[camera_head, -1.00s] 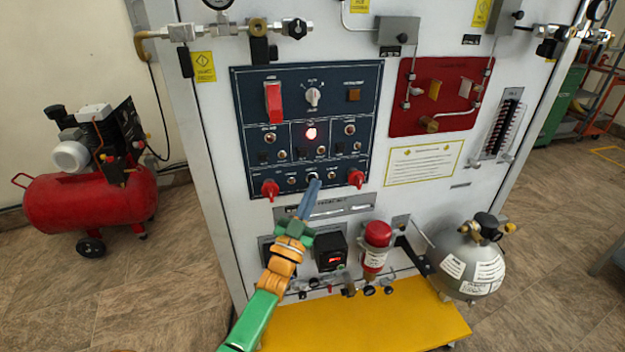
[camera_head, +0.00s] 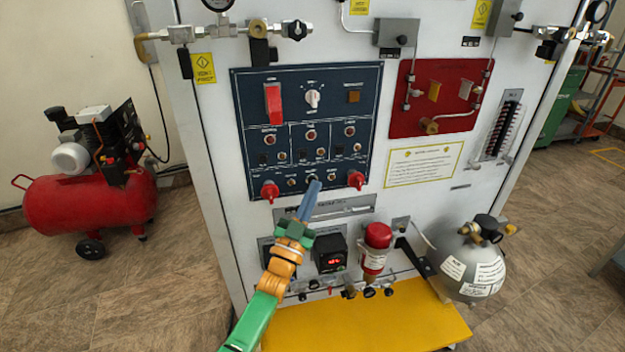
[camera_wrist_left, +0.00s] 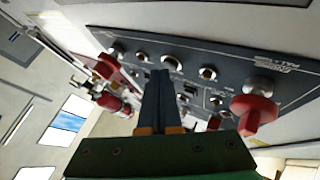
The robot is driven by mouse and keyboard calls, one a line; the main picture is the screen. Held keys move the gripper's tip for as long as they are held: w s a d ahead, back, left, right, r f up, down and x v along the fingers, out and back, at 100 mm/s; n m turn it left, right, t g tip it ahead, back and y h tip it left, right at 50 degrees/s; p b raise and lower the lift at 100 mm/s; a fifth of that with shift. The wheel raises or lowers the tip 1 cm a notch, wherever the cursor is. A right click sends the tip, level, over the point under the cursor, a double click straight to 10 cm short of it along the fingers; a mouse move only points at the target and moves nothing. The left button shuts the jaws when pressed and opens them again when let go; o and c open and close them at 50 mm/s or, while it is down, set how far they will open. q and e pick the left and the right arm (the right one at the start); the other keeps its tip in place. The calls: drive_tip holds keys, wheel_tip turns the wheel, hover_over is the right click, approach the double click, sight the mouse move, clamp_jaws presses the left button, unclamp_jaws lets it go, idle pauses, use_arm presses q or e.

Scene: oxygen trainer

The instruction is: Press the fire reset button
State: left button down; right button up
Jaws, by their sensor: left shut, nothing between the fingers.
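The dark blue control panel (camera_head: 375,100) is on the front of a grey cabinet. In its bottom row, between two red knobs, sits a small round control (camera_head: 312,178); its label is too small to read, so I cannot tell if it is the fire reset button. My left gripper (camera_head: 314,185) is shut and empty, its blue fingertips at this control and partly covering it. In the left wrist view the shut fingers (camera_wrist_left: 160,73) end just below a row of round controls (camera_wrist_left: 172,64). Contact cannot be told. My right gripper is not in view.
Red knobs (camera_head: 270,190) (camera_head: 356,180) stick out on both sides of the fingertips. A round lamp (camera_head: 310,134) above looks dark red. A red cylinder (camera_head: 376,236) and a grey sphere tank (camera_head: 470,270) stand lower right. A red compressor (camera_head: 90,200) is at the left.

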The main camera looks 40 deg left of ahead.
use_arm(q)
drive_tip(key=shift+s+d, duration=0.35)
drive_tip(key=s+d+p, duration=0.1)
drive_tip(key=d, duration=0.1)
drive_tip(key=s+d+p, duration=0.2)
drive_tip(key=shift+s, duration=0.1)
idle(0.3)
drive_tip(key=shift+a, duration=0.1)
idle(0.5)
